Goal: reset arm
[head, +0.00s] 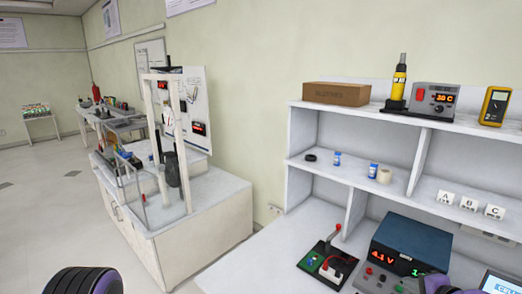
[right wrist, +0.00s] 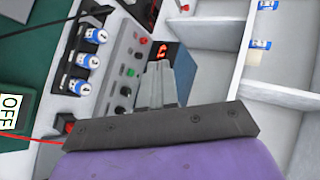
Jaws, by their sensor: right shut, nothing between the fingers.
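My right gripper (right wrist: 158,72) is shut and empty, its fingers together in front of a grey panel with knobs and a red digital display (right wrist: 163,52) in the right wrist view. I cannot tell whether the fingertips touch the panel. In the head view, only a small part of my right gripper (head: 437,284) shows at the bottom edge, in front of the power supply (head: 412,240). A dark, purple-edged part of my left arm shows at the bottom left of the head view; the left gripper itself is out of the picture.
A white shelf carries a brown box (head: 337,94), a soldering station (head: 436,98) and a yellow multimeter (head: 495,106). A board with a red lever (head: 327,262) stands left of the power supply. Several blue-and-white cells (right wrist: 88,60) sit near a red wire (right wrist: 30,139).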

